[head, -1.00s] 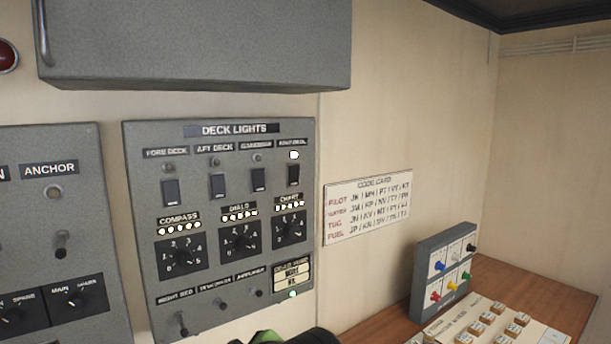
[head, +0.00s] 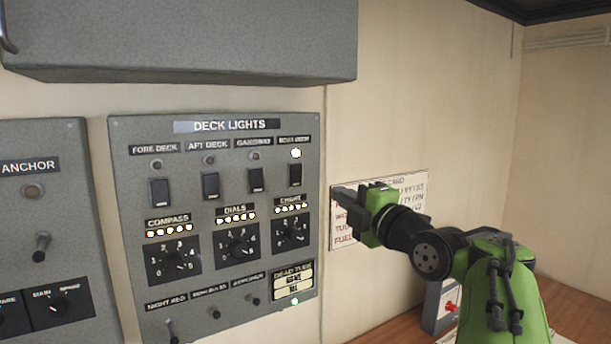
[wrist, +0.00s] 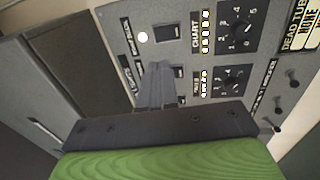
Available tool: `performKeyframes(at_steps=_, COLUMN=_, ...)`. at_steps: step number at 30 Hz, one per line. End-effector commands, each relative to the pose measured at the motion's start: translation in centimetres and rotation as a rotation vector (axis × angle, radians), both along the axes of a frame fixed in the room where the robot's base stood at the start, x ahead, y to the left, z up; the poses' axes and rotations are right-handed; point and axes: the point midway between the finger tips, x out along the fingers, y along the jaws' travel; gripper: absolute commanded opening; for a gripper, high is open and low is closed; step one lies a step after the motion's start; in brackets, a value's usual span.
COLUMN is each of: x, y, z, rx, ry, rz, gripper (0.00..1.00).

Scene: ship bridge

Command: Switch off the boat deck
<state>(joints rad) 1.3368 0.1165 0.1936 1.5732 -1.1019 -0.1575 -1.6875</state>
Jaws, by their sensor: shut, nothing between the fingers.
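The grey deck lights panel (head: 222,273) is on the wall, with a row of dark rocker switches under labels. The boat deck switch (head: 295,174) is the rightmost one. Its lamp (head: 296,153) above glows white, while the other three lamps are dark. My gripper (head: 340,196) is shut and empty, to the right of the panel in front of the code card, pointing left. In the wrist view my shut gripper fingers (wrist: 159,72) point at the panel near the boat deck switch (wrist: 179,45), apart from it as far as I can tell; the lit lamp (wrist: 143,37) also shows.
A grey box (head: 200,45) juts from the wall above the panel. The code card (head: 415,187) is partly hidden behind my arm. The anchor panel (head: 45,220) is at the left. A wooden desk (head: 395,328) with a small button box (head: 432,305) is below.

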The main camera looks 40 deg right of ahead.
Motion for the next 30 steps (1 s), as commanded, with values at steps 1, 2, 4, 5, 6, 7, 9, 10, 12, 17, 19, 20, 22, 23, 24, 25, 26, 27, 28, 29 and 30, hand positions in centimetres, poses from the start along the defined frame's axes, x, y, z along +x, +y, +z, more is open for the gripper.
performKeyframes(at_steps=1, x=0.4, y=0.0, z=0.2, rx=0.002, ry=0.000, rz=0.002, gripper=0.00)
performKeyframes(at_steps=2, x=0.8, y=0.0, z=0.2, rx=0.003, ry=0.001, rz=0.003, gripper=0.00)
performKeyframes(at_steps=4, x=2.0, y=0.0, z=0.5, rx=0.002, ry=0.001, rz=0.005, gripper=0.00)
performKeyframes(at_steps=5, x=2.6, y=0.0, z=0.6, rx=0.003, ry=0.001, rz=0.006, gripper=0.00)
performKeyframes(at_steps=6, x=3.5, y=-0.1, z=0.8, rx=0.004, ry=0.001, rz=0.006, gripper=0.00)
performKeyframes(at_steps=7, x=4.2, y=-0.1, z=1.0, rx=0.004, ry=0.001, rz=0.007, gripper=0.00)
performKeyframes(at_steps=9, x=5.7, y=-0.2, z=1.2, rx=0.004, ry=0.002, rz=0.007, gripper=0.00)
performKeyframes(at_steps=10, x=6.4, y=-0.2, z=1.3, rx=0.004, ry=0.002, rz=0.007, gripper=0.00)
performKeyframes(at_steps=12, x=7.9, y=-0.3, z=1.4, rx=0.005, ry=0.002, rz=0.006, gripper=0.00)
performKeyframes(at_steps=17, x=11.2, y=-0.5, z=1.9, rx=0.005, ry=0.002, rz=0.004, gripper=0.00)
performKeyframes(at_steps=19, x=12.3, y=-0.6, z=2.0, rx=0.005, ry=0.002, rz=0.004, gripper=0.00)
performKeyframes(at_steps=20, x=12.7, y=-0.6, z=2.0, rx=0.005, ry=0.001, rz=0.004, gripper=0.00)
performKeyframes(at_steps=22, x=13.3, y=-0.7, z=2.0, rx=0.003, ry=0.002, rz=0.002, gripper=0.00)
performKeyframes(at_steps=23, x=13.5, y=-0.7, z=2.0, rx=0.003, ry=0.002, rz=0.002, gripper=0.00)
performKeyframes(at_steps=24, x=13.7, y=-0.7, z=1.9, rx=0.002, ry=0.001, rz=0.001, gripper=0.00)
performKeyframes(at_steps=25, x=13.7, y=-0.7, z=1.9, rx=0.002, ry=0.001, rz=0.000, gripper=0.00)
performKeyframes(at_steps=26, x=13.8, y=-0.7, z=1.9, rx=0.001, ry=0.001, rz=0.000, gripper=0.00)
performKeyframes(at_steps=27, x=13.8, y=-0.7, z=1.8, rx=0.001, ry=0.001, rz=0.000, gripper=0.00)
performKeyframes(at_steps=28, x=13.8, y=-0.7, z=1.8, rx=0.001, ry=0.001, rz=-0.001, gripper=0.00)
performKeyframes(at_steps=29, x=13.8, y=-0.7, z=1.7, rx=0.001, ry=0.001, rz=-0.001, gripper=0.00)
performKeyframes(at_steps=30, x=13.8, y=-0.7, z=1.7, rx=0.001, ry=0.002, rz=0.000, gripper=0.00)
